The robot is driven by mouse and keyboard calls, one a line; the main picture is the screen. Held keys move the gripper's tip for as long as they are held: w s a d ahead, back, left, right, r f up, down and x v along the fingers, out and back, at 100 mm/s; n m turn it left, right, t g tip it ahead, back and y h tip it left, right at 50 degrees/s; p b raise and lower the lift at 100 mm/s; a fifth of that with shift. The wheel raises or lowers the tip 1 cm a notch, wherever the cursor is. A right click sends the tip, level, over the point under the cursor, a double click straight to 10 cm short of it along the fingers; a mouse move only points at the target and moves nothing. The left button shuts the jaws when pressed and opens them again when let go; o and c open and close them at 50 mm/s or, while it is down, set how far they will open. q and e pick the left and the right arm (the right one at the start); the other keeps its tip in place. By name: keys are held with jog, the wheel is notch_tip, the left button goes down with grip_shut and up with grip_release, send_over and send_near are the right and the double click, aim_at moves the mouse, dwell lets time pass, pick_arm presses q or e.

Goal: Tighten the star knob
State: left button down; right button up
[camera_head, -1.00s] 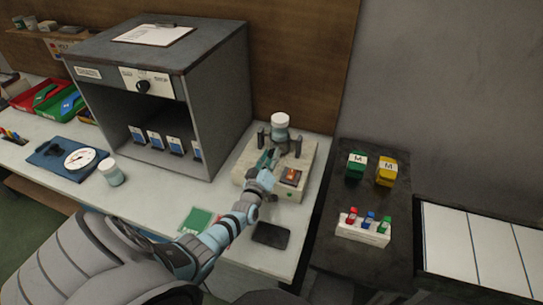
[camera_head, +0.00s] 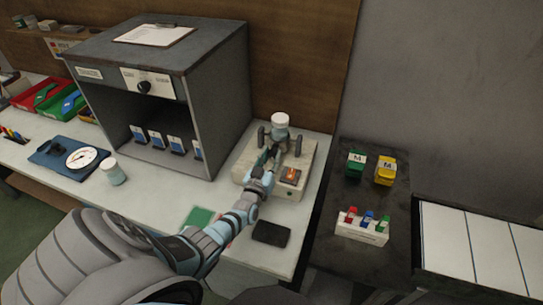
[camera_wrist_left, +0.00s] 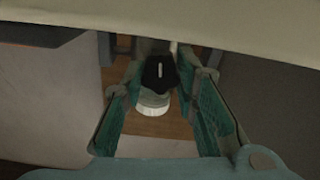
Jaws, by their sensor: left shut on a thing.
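The star knob (camera_wrist_left: 158,76) is dark with a white mark and shows between the fingertips of my left gripper (camera_wrist_left: 161,80) in the left wrist view. My left gripper also shows in the head view (camera_head: 265,165), reaching over the front of a beige bench unit (camera_head: 247,181). It is shut on the star knob. In the head view the gripper hides the knob. A white-capped jar (camera_head: 280,120) stands upright at the back of the unit, behind the gripper; a white cap (camera_wrist_left: 153,104) also shows beyond the knob in the left wrist view. My right gripper is not in view.
An orange-lit switch (camera_head: 291,176) sits right of the gripper. A grey cabinet (camera_head: 216,108) stands to the left. A jar (camera_head: 113,172) and a dial gauge (camera_head: 81,159) are on the white bench. A dark pad (camera_head: 271,234) lies in front of the unit.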

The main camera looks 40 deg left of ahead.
pick_arm(q)
jog(key=c, duration=1.3)
grip_release()
jog(key=shift+s, duration=0.1)
jog(key=shift+s+d, duration=0.1)
jog(key=shift+s, duration=0.15)
jog(key=v, duration=1.1)
jog(key=shift+s+d, duration=0.1)
jog(key=shift+s, duration=0.05)
